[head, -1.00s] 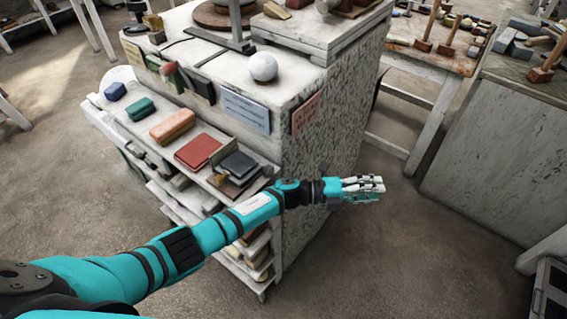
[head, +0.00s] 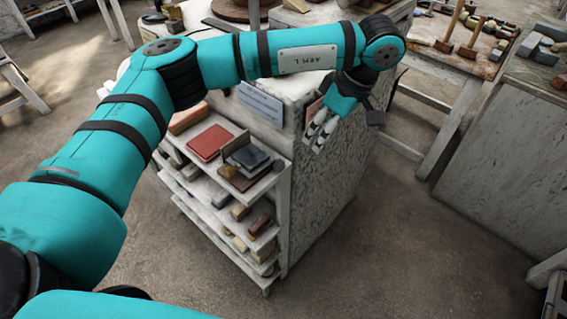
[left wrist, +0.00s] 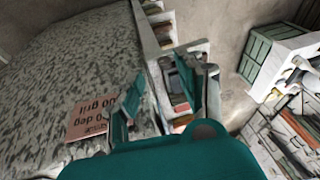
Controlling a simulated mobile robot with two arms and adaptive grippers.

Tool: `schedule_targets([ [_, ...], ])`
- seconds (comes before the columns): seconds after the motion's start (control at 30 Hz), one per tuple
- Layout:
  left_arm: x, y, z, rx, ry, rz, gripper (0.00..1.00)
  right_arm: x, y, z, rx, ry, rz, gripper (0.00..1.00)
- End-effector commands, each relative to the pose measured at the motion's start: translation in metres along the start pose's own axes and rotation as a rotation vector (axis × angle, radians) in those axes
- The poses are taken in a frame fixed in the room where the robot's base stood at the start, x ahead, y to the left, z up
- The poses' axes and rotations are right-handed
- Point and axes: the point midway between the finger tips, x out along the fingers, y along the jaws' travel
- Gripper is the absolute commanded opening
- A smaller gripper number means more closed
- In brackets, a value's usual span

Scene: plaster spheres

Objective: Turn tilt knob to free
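No tilt knob can be made out in either view. The top of the white plaster-spotted cabinet (head: 335,190) is largely hidden behind my left arm. My left gripper (head: 319,138) hangs fingers down beside the cabinet's right side, near its upper front corner. In the left wrist view the two fingers of the gripper (left wrist: 170,95) stand apart with nothing between them. A pink card (left wrist: 92,118) with printed text is on the speckled cabinet side, left of the fingers; the gripper partly covers it in the head view. My right gripper is not in view.
A blue card (head: 260,103) is on the cabinet front. Shelves below hold a red book (head: 210,142), a dark book (head: 250,157) and several blocks. A tool table (head: 455,55) and grey cabinet (head: 505,150) stand right. Floor between is clear.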

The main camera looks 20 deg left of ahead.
Motion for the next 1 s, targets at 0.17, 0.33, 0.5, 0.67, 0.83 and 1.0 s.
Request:
schedule_targets([
  [0.17, -0.008, -0.002, -0.025, 0.003, 0.115, 0.018, 0.38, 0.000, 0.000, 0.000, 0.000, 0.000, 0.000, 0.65],
  [0.33, 0.014, -0.003, -0.027, 0.002, 0.111, 0.013, 0.38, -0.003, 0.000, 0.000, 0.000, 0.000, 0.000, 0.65],
  [0.5, 0.051, -0.003, -0.030, 0.001, 0.108, 0.012, 0.38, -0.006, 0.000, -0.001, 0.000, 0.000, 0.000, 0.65],
  [0.67, 0.087, -0.002, -0.033, 0.002, 0.106, 0.012, 0.38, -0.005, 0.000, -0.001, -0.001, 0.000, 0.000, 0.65],
  [0.83, 0.121, -0.001, -0.037, 0.000, 0.107, 0.013, 0.38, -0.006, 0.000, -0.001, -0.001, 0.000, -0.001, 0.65],
  [1.0, 0.145, 0.000, -0.041, 0.000, 0.110, 0.015, 0.38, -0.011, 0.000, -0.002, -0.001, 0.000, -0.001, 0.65],
])
